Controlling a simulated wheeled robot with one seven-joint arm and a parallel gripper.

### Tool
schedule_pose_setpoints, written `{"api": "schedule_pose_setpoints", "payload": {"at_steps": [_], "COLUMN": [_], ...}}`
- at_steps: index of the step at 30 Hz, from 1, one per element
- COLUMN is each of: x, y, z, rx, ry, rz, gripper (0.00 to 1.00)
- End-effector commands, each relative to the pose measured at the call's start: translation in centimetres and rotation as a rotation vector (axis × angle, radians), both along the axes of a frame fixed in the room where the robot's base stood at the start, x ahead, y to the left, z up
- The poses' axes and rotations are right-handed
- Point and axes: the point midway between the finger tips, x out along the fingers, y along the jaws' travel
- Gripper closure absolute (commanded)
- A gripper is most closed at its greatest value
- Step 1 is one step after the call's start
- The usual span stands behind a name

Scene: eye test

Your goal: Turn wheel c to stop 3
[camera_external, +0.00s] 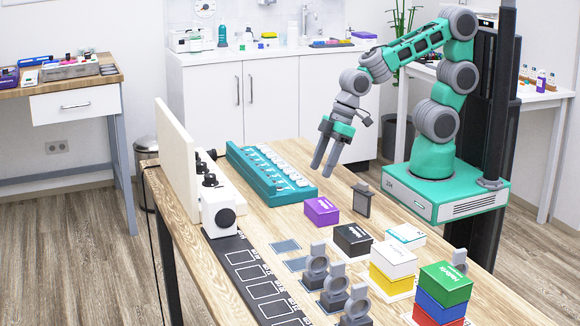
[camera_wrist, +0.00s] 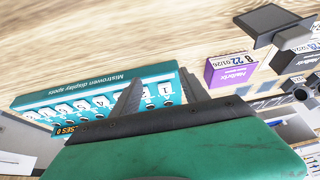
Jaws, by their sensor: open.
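No wheel marked c can be made out. A white unit (camera_external: 211,188) with several black knobs stands against an upright cream panel (camera_external: 175,160) at the table's left side. One round black knob (camera_external: 226,217) on its near end faces the camera; letters and stop numbers are too small to read. My gripper (camera_external: 322,169) is open and empty above the table, right of the teal rack and well apart from the knobs. In the wrist view my gripper (camera_wrist: 160,88) points toward the teal rack; no knob is clearly seen there.
A teal rack (camera_external: 250,172) with numbered spots lies between the knobs and my gripper. Purple box (camera_external: 321,211), black box (camera_external: 352,239), yellow-and-white box (camera_external: 393,266), stacked coloured boxes (camera_external: 443,290) and grey stands (camera_external: 334,292) fill the near right. A dark marked strip (camera_external: 250,262) lies in front.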

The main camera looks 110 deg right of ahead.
Motion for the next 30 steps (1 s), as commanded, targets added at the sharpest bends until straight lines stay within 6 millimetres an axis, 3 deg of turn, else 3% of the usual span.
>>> {"api": "schedule_pose_setpoints", "payload": {"at_steps": [1,3,6,9,12,15,30], "x": [3.7,9.0,14.6,18.2,20.0,20.9,27.6], "y": [-2.1,-5.2,-9.7,-13.3,-16.2,-17.2,-18.1], "z": [0.0,0.2,0.7,0.9,1.0,1.1,-1.6], "rx": [0.009,0.012,0.002,-0.019,-0.042,-0.052,-0.052], "ry": [-0.084,-0.239,-0.438,-0.593,-0.701,-0.749,-0.752], "rz": [-0.022,-0.044,-0.092,-0.144,-0.187,-0.204,-0.202], "gripper": [0.48,0.48,0.48,0.48,0.48,0.48,0.48]}}
